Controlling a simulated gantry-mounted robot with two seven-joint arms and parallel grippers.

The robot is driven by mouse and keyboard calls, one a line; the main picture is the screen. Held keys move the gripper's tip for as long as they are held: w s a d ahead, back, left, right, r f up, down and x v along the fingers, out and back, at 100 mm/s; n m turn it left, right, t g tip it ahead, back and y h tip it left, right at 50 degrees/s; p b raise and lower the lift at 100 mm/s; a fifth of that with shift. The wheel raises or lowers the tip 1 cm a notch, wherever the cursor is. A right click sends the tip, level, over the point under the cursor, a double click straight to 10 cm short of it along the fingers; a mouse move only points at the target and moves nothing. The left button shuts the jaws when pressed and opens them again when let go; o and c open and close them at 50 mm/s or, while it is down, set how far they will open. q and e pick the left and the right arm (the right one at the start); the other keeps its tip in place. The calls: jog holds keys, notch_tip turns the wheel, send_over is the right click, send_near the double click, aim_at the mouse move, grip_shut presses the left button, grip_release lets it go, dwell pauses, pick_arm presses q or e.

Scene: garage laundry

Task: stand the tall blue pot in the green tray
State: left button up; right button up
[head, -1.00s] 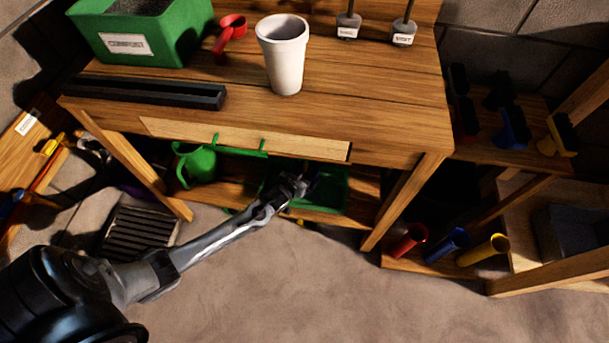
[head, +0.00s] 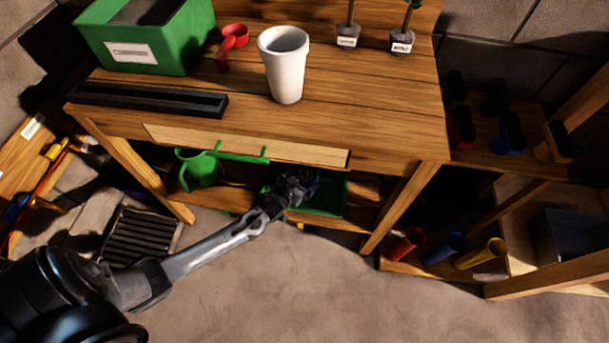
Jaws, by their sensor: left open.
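The green tray (head: 326,208) sits on the lower shelf under the workbench, partly hidden by my left gripper. My left gripper (head: 302,184) is open and reaches in over the tray from the left. A dark bluish shape shows at its fingertips, in shadow; I cannot tell for sure whether it is the tall blue pot, or whether it touches the tray. A blue tube-like thing (head: 445,248) stands tilted on the low shelf at the right, between a red one and a yellow one. My right gripper is not in view.
The workbench top (head: 360,110) overhangs the tray. On it are a white cup (head: 284,72), a green box (head: 145,50), a red scoop (head: 231,42) and a black trough (head: 150,99). A green watering can (head: 199,170) stands left of the tray.

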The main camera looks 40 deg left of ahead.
pick_arm(q)
jog(key=s+d+r+m+g+h+p, duration=0.1)
jog(key=s+d+r+g, duration=0.3)
jog(key=s+r, duration=0.5)
jog(key=s+d+r+m+g+h+p, duration=0.1)
jog(key=s+d+r+m+g+p, duration=0.1)
jog(key=s+d+r, duration=0.7)
jog(key=s+r+g+p, duration=0.1)
jog(key=s+g, duration=0.1)
jog(key=s, duration=0.6)
jog(key=shift+m, duration=0.4)
jog(key=shift+w, duration=0.1)
notch_tip(320, 180, up, 58)
jog(key=p, duration=5.8)
notch_tip(320, 180, down, 75)
jog(key=b, duration=7.4)
jog(key=shift+b, duration=0.35)
jog(key=shift+r, duration=0.1)
